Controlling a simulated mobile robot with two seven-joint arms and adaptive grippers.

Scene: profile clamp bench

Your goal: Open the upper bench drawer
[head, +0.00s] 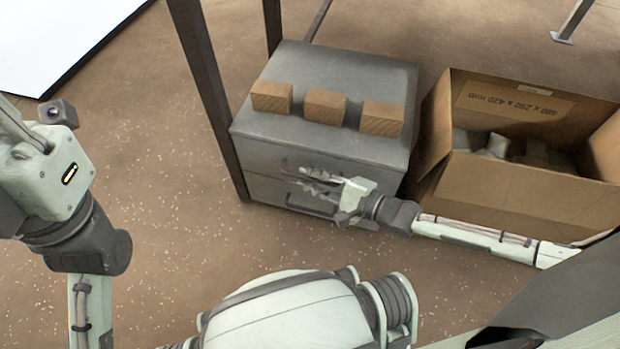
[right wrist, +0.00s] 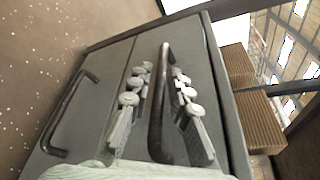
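The grey drawer cabinet (head: 325,85) stands under the bench frame. In the right wrist view, its upper drawer front (right wrist: 190,60) carries a dark bar handle (right wrist: 163,75). The lower drawer's handle (right wrist: 72,112) is to the left there. Both drawers look shut. My right gripper (head: 312,180) is at the cabinet front. Its fingers are apart, one on each side of the upper handle, which runs between them (right wrist: 160,95); contact is not clear. My left gripper (head: 22,145) is at the left edge, partly cut off, away from the cabinet; its fingers are unclear.
Several wooden blocks, one in the middle (head: 325,107), sit on the cabinet top. An open cardboard box (head: 520,190) with grey items stands close on the right. A dark bench leg (head: 208,85) rises at the cabinet's left. The floor (head: 180,220) at front left is clear.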

